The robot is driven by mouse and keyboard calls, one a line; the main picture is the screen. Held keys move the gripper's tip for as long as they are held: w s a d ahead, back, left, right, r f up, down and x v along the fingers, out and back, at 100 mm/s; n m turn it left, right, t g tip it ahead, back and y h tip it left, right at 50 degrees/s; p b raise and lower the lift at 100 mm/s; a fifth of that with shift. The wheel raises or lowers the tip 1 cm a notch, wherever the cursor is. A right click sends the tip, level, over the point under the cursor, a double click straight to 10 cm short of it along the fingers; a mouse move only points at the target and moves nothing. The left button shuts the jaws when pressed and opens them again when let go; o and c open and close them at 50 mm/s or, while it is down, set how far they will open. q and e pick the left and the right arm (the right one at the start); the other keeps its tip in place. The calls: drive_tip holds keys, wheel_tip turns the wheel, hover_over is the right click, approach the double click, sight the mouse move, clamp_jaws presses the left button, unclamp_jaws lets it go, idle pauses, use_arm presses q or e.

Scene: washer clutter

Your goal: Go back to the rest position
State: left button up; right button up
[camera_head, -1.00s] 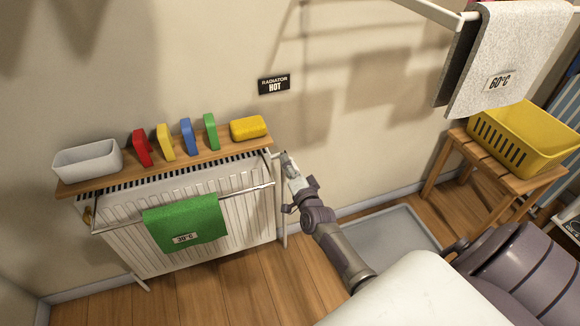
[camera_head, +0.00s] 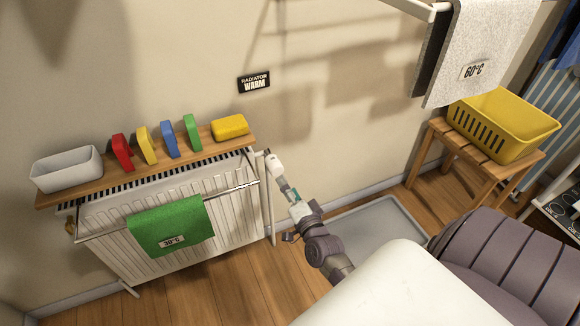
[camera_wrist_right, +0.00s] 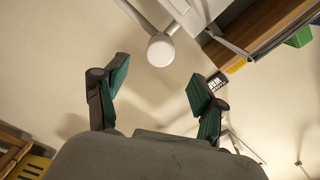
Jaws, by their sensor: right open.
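My right gripper (camera_head: 289,190) is beside the right end of the radiator (camera_head: 170,235). In the right wrist view its two green-padded fingers (camera_wrist_right: 158,80) are spread wide with nothing between them. The radiator's white round valve knob (camera_head: 274,164) is just beyond the fingertips, apart from them; it also shows in the right wrist view (camera_wrist_right: 161,50). A sign (camera_head: 254,83) on the wall above reads "RADIATOR WARM". My left gripper is not in view.
A green towel (camera_head: 170,228) hangs in front. A yellow basket (camera_head: 503,125) stands on a wooden stool (camera_head: 440,132). A grey towel (camera_head: 480,50) hangs above.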

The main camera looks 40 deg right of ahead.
drive_tip(key=shift+s+a, duration=0.15)
drive_tip(key=shift+s, duration=0.45)
